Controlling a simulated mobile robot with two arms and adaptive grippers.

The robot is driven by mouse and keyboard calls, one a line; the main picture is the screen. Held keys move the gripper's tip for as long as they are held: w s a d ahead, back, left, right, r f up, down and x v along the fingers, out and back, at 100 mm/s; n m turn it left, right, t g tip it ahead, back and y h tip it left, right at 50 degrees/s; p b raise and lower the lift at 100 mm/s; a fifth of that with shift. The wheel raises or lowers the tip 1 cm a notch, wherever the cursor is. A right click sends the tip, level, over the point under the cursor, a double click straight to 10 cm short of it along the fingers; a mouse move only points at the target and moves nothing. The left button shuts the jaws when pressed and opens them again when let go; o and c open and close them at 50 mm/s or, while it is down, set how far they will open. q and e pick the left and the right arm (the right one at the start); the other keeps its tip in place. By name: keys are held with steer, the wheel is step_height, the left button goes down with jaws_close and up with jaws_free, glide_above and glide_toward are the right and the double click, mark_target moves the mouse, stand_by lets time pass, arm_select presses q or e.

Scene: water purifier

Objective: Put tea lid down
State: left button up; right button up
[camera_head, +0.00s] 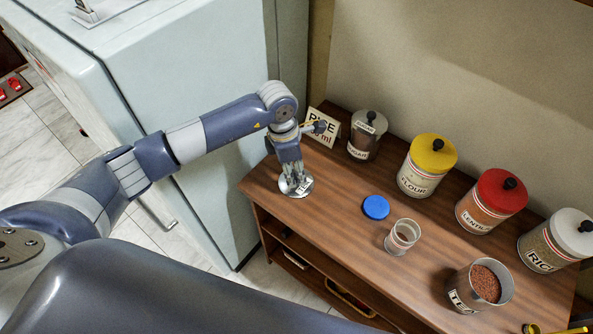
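The tea canister (463,299) stands open at the front right of the wooden cabinet top, filled with reddish-brown grains. A round silvery lid (307,190) is at the left end of the cabinet top, at or just above the wood. My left gripper (296,181) points down over the lid's middle, its fingers close together around the place of the knob, which they hide. It looks shut on the lid; whether the lid rests fully on the wood is hard to tell. My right gripper is not in view.
A sign (323,124) and a sugar jar (364,138) stand behind the gripper. Flour (421,172), lentil (484,208) and rice (548,250) jars line the wall. A fridge (190,80) stands left.

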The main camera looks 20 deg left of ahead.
arm_select(q)
step_height(320, 180, up, 8)
steer(key=a+p, duration=0.1)
steer(key=p, duration=0.3)
steer(key=shift+s+r, duration=0.2)
steer(key=shift+s, duration=0.05)
